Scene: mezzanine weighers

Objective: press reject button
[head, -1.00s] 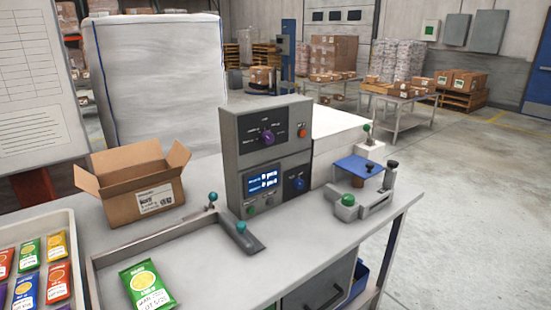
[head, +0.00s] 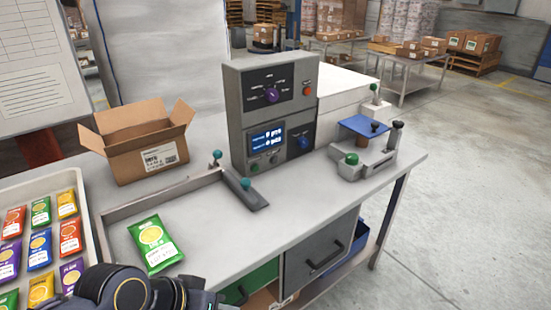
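A grey control box (head: 247,123) stands on the bench in the middle of the head view. Its upper panel has a purple knob (head: 271,95) and a red button (head: 307,91). Its lower panel has a lit display (head: 266,138), a blue knob (head: 304,142) and two small buttons, a greenish one (head: 255,168) and a darker one (head: 274,161). The labels are too small to read, so I cannot tell which is the reject button. A dark arm link of mine shows at the bottom left, apart from the box. Neither gripper shows.
An open carton (head: 137,152) stands left of the box. A tray of colourful packets (head: 88,222) is at the left. A green packet (head: 156,245) lies in front. A blue-topped fixture (head: 362,128) is at the right.

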